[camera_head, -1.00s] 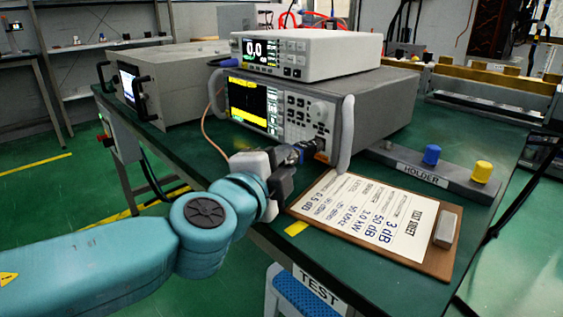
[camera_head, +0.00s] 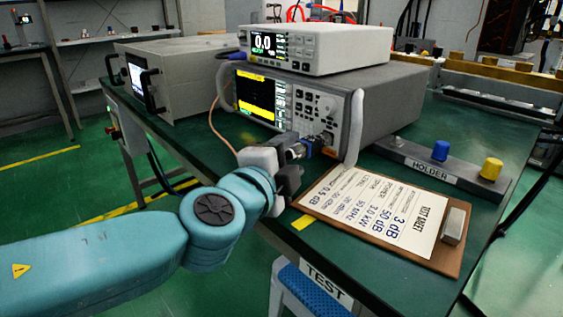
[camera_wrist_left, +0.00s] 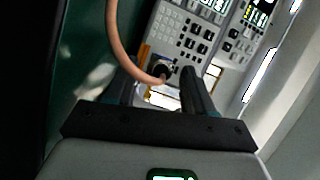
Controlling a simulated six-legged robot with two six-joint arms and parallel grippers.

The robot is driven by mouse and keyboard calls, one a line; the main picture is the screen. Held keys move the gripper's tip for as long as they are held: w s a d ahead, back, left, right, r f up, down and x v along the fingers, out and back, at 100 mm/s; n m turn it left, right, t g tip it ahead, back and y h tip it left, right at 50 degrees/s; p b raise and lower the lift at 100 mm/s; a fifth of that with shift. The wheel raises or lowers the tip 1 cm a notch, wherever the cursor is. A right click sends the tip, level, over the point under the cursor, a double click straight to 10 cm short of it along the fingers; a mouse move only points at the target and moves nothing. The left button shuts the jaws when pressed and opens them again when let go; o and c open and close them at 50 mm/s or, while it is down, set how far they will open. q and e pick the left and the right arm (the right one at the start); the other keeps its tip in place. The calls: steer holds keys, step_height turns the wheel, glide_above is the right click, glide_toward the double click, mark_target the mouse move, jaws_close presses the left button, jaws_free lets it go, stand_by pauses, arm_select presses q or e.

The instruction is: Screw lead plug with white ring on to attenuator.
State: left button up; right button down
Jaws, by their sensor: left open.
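My left gripper (camera_head: 304,150) is open at the lower right front of the generator (camera_head: 300,112), close to its panel. In the left wrist view, the two dark fingers (camera_wrist_left: 160,80) stand on either side of a dark round plug (camera_wrist_left: 163,71) at the end of the copper-coloured cable (camera_wrist_left: 119,38). I cannot tell whether either finger touches it. The cable also shows in the head view (camera_head: 216,128), running down towards the gripper. The white ring and the attenuator cannot be made out clearly. My right gripper is not in view.
A smaller meter reading 0.0 (camera_head: 330,48) sits on the generator. A clipboard with a test sheet (camera_head: 385,215) lies in front on the green table. A grey holder (camera_head: 428,172) carries a blue (camera_head: 440,150) and a yellow (camera_head: 491,169) knob-like piece. A grey box (camera_head: 180,80) stands behind left.

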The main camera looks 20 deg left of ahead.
arm_select(q)
steer(key=p+v, duration=0.4)
steer(key=v, duration=1.2)
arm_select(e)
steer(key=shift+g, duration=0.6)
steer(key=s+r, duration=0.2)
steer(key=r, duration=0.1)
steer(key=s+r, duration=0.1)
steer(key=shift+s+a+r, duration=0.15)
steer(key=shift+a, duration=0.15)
arm_select(q)
steer(key=shift+s+a, duration=0.1)
